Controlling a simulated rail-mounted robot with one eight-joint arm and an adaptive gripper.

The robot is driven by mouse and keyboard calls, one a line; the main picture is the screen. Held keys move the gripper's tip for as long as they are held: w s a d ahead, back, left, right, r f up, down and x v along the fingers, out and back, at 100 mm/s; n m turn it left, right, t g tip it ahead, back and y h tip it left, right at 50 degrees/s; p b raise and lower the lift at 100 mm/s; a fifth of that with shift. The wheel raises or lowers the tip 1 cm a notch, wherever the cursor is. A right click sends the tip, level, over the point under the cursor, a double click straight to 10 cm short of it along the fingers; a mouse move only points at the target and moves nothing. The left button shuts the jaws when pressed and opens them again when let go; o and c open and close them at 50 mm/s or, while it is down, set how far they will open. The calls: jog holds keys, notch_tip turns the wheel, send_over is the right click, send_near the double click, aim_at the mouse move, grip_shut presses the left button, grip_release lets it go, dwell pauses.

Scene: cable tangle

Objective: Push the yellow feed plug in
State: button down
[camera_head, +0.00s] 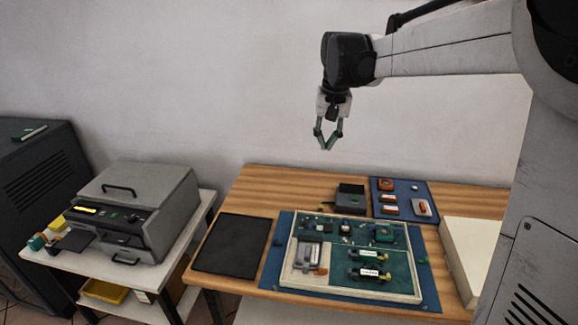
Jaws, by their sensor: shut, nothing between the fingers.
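My gripper (327,148) hangs pointing down, high above the back of the wooden table. Its fingertips meet and nothing is held. A framed green board (335,285) lies on a blue mat at the table's front. Two dark cable connectors with white labels, an upper one (369,254) and a lower one (370,273), sit on its right half. Small yellowish bits show near them, but they are too small for me to tell which is the yellow feed plug or how far in it is. My gripper is well above and behind the board, touching nothing.
A black pad (232,245) lies left of the board. A dark box (350,197) and a blue tray (385,211) of small parts sit behind it. A pale box (472,255) stands at right. A grey machine (150,200) stands on a separate left cart.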

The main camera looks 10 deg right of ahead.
jog(key=g, duration=0.2)
send_over(321, 205)
jog(key=w, duration=0.1)
notch_tip(321, 205, down, 7)
jog(key=w+d+f+m+g, duration=0.25)
jog(key=w+f, duration=0.45)
jog(key=f, duration=0.6)
jog(key=shift+n+y, duration=0.25)
jog(key=shift+y, duration=0.15)
jog(key=x, duration=0.9)
jog(key=shift+w+d+b, duration=0.15)
jog(key=shift+d+b, duration=0.2)
jog(key=shift+d, duration=0.1)
jog(key=s, duration=0.1)
jog(key=s+a, duration=0.1)
jog(key=shift+s+a, duration=0.1)
jog(key=shift+s, duration=0.3)
jog(key=shift+s+a+f, duration=0.15)
jog(key=shift+s+a, duration=0.05)
jog(key=shift+s, duration=0.25)
jog(key=shift+s+a+b, duration=0.2)
jog(key=shift+s+b, duration=0.05)
jog(key=shift+s, duration=0.3)
jog(key=shift+s+a+b, duration=0.2)
jog(key=shift+s, duration=0.3)
jog(key=shift+f, duration=0.1)
